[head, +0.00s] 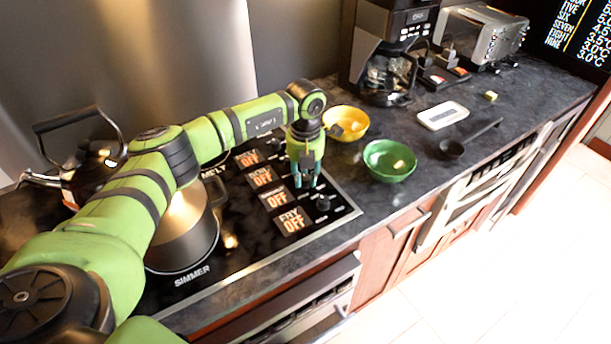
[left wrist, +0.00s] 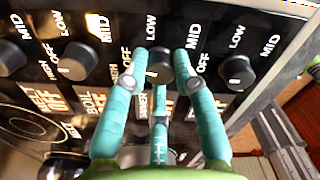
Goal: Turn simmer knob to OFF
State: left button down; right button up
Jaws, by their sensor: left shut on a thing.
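The stove's control panel has a row of black knobs with LOW, MID and OFF marks. The simmer knob (left wrist: 160,60) is third from the left in the left wrist view, with a SIMMER label below it, partly covered by my fingers. My left gripper (left wrist: 163,80) is shut on this knob, with a finger on each side and one in front. In the head view my left gripper (head: 305,178) points straight down at the panel. The simmer display (head: 275,199) shows OFF in orange. My right gripper is not in view.
The fry knob (left wrist: 238,70) and boil knob (left wrist: 75,62) sit close on either side. A dark pot (head: 182,240) and a kettle (head: 92,165) stand on the stove. A yellow bowl (head: 345,122) and a green bowl (head: 389,160) are on the counter to the right.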

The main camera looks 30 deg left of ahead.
aim_at(305, 177)
pick_arm(q)
jog(key=shift+f+n, duration=0.1)
jog(key=shift+n, duration=1.1)
jog(key=shift+s, duration=0.1)
jog(key=c, duration=1)
grip_release()
jog(key=shift+r, duration=0.55)
notch_tip(305, 177, up, 11)
jog(key=shift+r, duration=0.1)
